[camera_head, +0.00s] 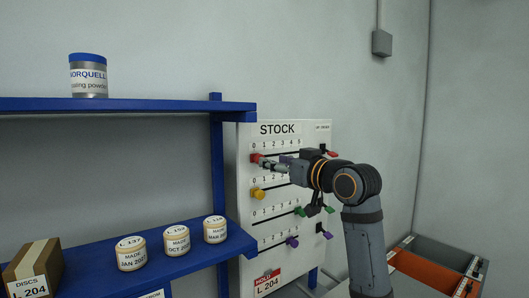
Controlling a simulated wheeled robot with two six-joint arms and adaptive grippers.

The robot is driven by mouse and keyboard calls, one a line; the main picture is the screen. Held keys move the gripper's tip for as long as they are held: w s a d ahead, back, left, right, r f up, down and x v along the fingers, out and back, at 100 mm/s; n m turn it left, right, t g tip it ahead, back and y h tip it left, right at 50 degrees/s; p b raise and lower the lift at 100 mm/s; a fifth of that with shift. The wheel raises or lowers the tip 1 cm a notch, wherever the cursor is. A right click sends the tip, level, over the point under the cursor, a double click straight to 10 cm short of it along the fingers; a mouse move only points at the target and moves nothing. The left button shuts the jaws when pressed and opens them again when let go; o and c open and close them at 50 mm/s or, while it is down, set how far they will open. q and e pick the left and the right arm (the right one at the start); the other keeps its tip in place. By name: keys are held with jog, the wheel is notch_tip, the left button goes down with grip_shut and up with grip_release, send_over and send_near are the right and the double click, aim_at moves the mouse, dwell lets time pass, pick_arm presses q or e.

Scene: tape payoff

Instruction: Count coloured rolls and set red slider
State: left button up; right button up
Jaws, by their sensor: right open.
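A white STOCK board (280,128) stands right of the blue shelves, with several numbered slots. The red slider (256,158) is near the 0 end of the top slot. The yellow slider (258,193) is near the left of its slot; the green slider (300,211) and purple slider (292,241) are farther right. My right gripper (271,163) is open, with its fingertips at the red slider's right side; I cannot tell whether they touch it. My arm hides part of the top two rows. No clearly coloured rolls show. My left gripper is not in view.
Cream labelled tubs (131,253) and a brown DISCS box (35,268) stand on the lower blue shelf (190,262). A blue-and-silver tin (88,76) stands on the upper shelf (150,104). Orange-and-grey bins (432,258) are at lower right.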

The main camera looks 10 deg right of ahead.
jog(key=p+x, duration=0.2)
jog(key=x, duration=0.3)
jog(key=shift+w+f, duration=0.2)
jog(key=shift+w, duration=0.35)
jog(key=shift+c, duration=1.9)
jog(key=c, duration=0.4)
grip_shut()
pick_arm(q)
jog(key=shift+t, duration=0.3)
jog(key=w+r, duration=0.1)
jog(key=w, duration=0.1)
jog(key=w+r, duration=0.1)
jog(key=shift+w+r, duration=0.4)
